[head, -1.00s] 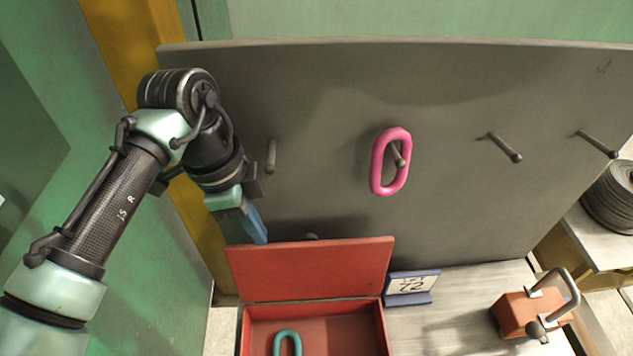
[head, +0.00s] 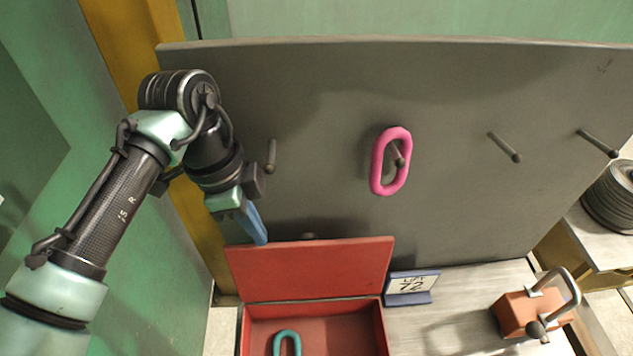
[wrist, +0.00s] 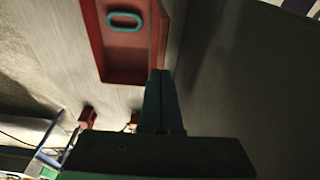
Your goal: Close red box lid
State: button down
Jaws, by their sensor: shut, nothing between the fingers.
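The red box (head: 315,323) stands open at the bottom middle of the head view. Its red lid (head: 310,268) stands up along the back edge, in front of the grey board. A teal ring (head: 287,342) lies inside the box. The box also shows at the top of the wrist view (wrist: 132,68), with the teal ring (wrist: 125,21) in it. My gripper (head: 261,240) is shut and empty. Its blue fingertips are at the lid's upper left corner, seemingly behind it; I cannot tell whether they touch. The fingers also show in the wrist view (wrist: 161,75), beside the box's edge.
The grey board (head: 450,110) rises behind the box, with several pegs and a pink ring (head: 377,172) on one. A label stand (head: 411,287) is right of the box. An orange block with a handle (head: 520,313) sits further right. Bare table lies between them.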

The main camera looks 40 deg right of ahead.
jog(key=shift+f, duration=0.65)
jog(key=shift+s, duration=0.1)
jog(key=s+a+f, duration=0.1)
jog(key=s+a, duration=0.3)
jog(key=s, duration=0.2)
jog(key=shift+s+a+f+b, duration=0.15)
jog(key=shift+f+b, duration=0.05)
jog(key=shift+b, duration=0.1)
dwell(1.5)
jog(key=shift+s, duration=0.1)
jog(key=shift+r, duration=0.1)
dwell(0.3)
notch_tip(320, 180, up, 6)
jog(key=p, duration=0.5)
jog(key=shift+w, duration=0.25)
jog(key=shift+s, duration=0.1)
dwell(1.0)
